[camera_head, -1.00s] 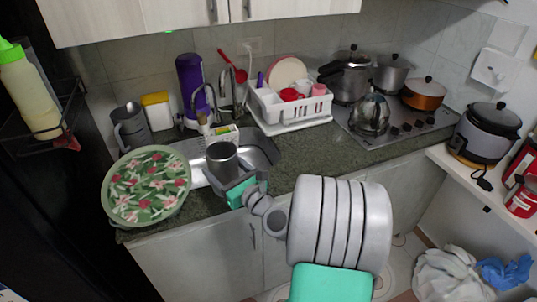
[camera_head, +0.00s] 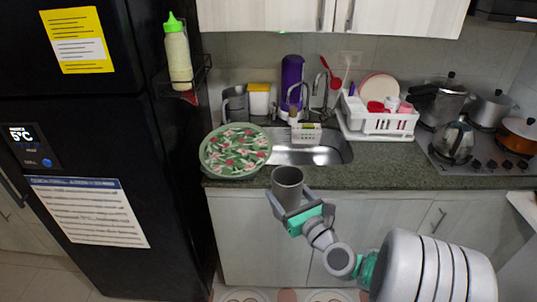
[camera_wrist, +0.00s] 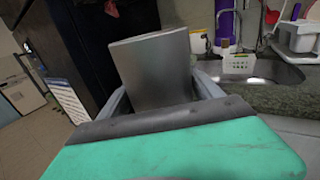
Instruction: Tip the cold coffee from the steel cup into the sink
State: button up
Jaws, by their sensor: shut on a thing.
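The steel cup (camera_head: 288,184) is grey and looks close to upright in the head view. My gripper (camera_head: 291,208) is shut on it and holds it in front of the counter's front edge, short of the sink. The cup fills the middle of the wrist view (camera_wrist: 152,75), between my fingers, and looks slightly tilted there. Its contents cannot be made out. The sink (camera_head: 318,152) is a steel basin set in the counter, behind and a little right of the cup. It also shows in the wrist view (camera_wrist: 262,72).
A green floral tray (camera_head: 236,150) lies on the counter left of the sink. A white dish rack (camera_head: 378,118) is to the right. A black fridge (camera_head: 95,200) stands at left. Green counter (camera_head: 395,168) is bare at right.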

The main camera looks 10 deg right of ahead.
aim_at(332, 149)
jog(key=z, duration=1.5)
jog(key=i, duration=0.75)
jog(key=u, duration=2.85)
